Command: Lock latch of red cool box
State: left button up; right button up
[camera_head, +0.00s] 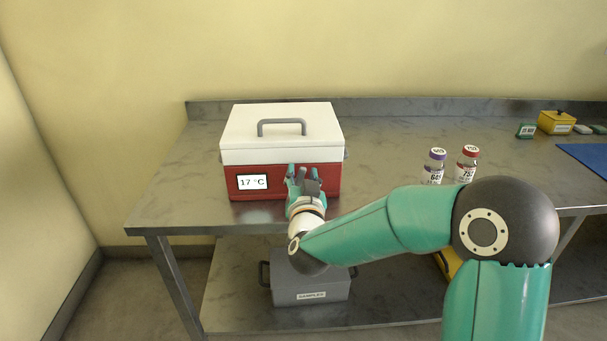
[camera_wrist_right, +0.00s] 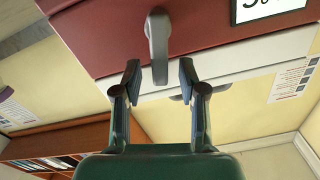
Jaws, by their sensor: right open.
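The red cool box (camera_head: 270,186) stands on the metal table, with its white lid (camera_head: 240,131) down. In the right wrist view the red wall (camera_wrist_right: 100,30) is above and the white lid (camera_wrist_right: 225,66) below. The grey latch (camera_wrist_right: 158,40) is mounted on the red wall, and its free end reaches across the seam over the lid's edge. My right gripper (camera_wrist_right: 159,76) is open, its two fingers either side of the latch's free end, with gaps visible. In the head view my right gripper (camera_head: 303,178) is at the box front and hides the latch. My left gripper is not in view.
The lid has a grey handle (camera_head: 282,123), and a 17 °C display (camera_head: 252,182) is left of my gripper. Two vials, purple-capped (camera_head: 437,154) and red-capped (camera_head: 470,151), stand to the right. A grey samples box (camera_head: 310,287) is on the lower shelf.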

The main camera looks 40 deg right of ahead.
grip_shut()
jog(key=shift+w, duration=0.1)
jog(key=shift+w+a+r+n+p, duration=0.15)
jog(key=shift+a+n+p, duration=0.15)
jog(key=shift+n, duration=0.5)
jog(key=shift+w+a+n, duration=0.15)
jog(key=shift+a+n, duration=0.05)
jog(key=shift+n, duration=0.6)
